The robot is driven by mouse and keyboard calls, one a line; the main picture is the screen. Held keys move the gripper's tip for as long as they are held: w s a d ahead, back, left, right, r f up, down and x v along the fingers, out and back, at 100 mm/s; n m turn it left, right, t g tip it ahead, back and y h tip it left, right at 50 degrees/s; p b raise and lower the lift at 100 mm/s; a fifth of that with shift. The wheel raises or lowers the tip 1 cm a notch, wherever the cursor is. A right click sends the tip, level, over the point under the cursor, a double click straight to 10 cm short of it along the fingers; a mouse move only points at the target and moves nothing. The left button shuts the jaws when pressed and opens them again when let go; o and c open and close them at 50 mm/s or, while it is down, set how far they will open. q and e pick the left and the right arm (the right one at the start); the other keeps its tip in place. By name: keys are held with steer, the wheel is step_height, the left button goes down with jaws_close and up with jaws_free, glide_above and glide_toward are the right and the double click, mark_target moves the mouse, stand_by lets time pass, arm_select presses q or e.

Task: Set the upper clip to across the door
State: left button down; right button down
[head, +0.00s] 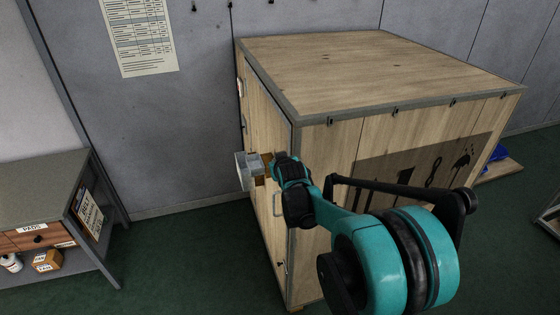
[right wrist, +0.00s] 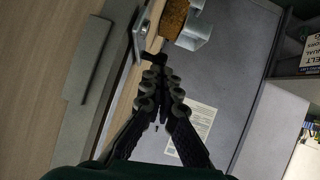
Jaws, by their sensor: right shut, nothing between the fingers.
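The wooden crate-like box (head: 400,70) has a door (head: 262,115) on its narrow left side, seen at a steep angle. My right arm reaches to this door, and its wrist hides most of the right gripper in the head view. In the right wrist view my right gripper (right wrist: 160,78) is shut and empty, its fingertips close to a small dark piece (right wrist: 154,60) at the door's metal edge. This may be the upper clip; I cannot tell its angle or whether the fingers touch it. My left gripper is not in view.
A grey metal bracket (head: 244,172) with a brown block sticks out from the door side, close to my right gripper; it also shows in the wrist view (right wrist: 194,32). A grey cabinet (head: 45,175) stands at the left. Green floor (head: 180,255) lies clear between them.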

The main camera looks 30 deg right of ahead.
steer(key=shift+w+f, duration=0.15)
steer(key=shift+w, duration=0.05)
stand_by(0.6)
steer(key=s+a+r+p, duration=0.4)
steer(key=s+r, duration=0.5)
steer(key=s+a+f+n+g+y+b, duration=0.1)
steer(key=s+a+f+g+y+b, duration=0.1)
steer(key=s+a+f+b, duration=0.5)
steer(key=s+a+f+n+g+y+b, duration=0.1)
steer(key=s+a+f+b, duration=0.7)
steer(key=f, duration=1)
steer(key=s+a+g+y, duration=0.1)
steer(key=s+a, duration=0.2)
steer(key=s, duration=0.3)
steer(key=shift+s+a, duration=0.3)
steer(key=shift+a, duration=0.1)
steer(key=shift+f, duration=0.1)
